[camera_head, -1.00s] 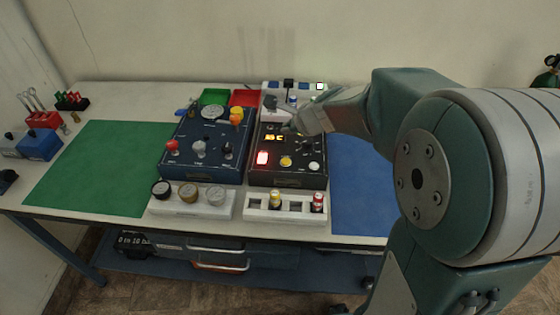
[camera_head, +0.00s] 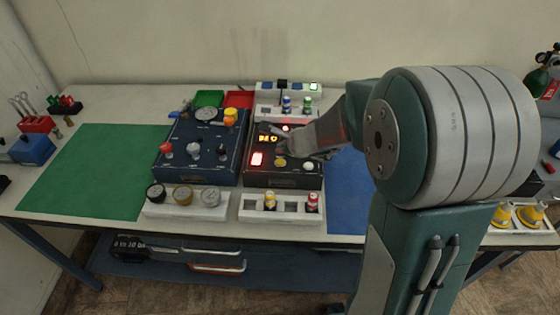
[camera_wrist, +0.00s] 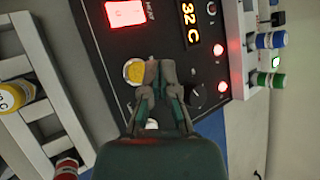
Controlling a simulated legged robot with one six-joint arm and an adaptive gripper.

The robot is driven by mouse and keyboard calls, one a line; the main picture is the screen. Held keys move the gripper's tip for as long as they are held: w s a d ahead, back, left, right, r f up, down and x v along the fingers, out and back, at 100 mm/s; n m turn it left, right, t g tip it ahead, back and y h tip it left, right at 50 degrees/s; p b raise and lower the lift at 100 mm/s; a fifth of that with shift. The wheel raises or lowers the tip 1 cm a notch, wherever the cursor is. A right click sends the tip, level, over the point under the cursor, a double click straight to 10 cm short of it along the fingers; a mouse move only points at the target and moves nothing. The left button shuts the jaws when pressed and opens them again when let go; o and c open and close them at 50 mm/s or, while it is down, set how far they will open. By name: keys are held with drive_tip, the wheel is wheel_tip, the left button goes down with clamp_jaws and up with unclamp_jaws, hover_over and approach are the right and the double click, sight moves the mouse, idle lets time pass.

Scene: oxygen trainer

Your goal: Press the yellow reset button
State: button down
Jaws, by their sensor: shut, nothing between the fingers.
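The yellow reset button (camera_head: 281,162) is on the front part of the black panel box (camera_head: 285,182). My gripper (camera_wrist: 160,66) is shut and empty. Its fingertips lie just right of the button in the wrist view and overlap its right edge; I cannot tell whether they touch it. In the head view my gripper (camera_head: 284,147) is over the panel, just behind the button, and hides part of the display. A lit red square (camera_wrist: 126,13) and an orange display (camera_wrist: 190,25) are on the panel.
A dark blue box (camera_head: 197,155) with knobs stands left of the panel. A white rack (camera_head: 281,214) with yellow and red-topped pieces sits in front. A white stand (camera_head: 290,90) with coloured connectors is behind. Green (camera_head: 85,175) and blue (camera_head: 348,185) mats lie to the sides.

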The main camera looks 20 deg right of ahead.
sight(276, 159)
drive_tip(key=shift+f, duration=1.1)
drive_tip(key=shift+f, duration=0.15)
idle(0.5)
drive_tip(key=shift+f, duration=0.2)
drive_tip(key=shift+f, duration=0.4)
idle(0.6)
drive_tip(key=shift+r, duration=0.85)
drive_tip(key=shift+r, duration=2.45)
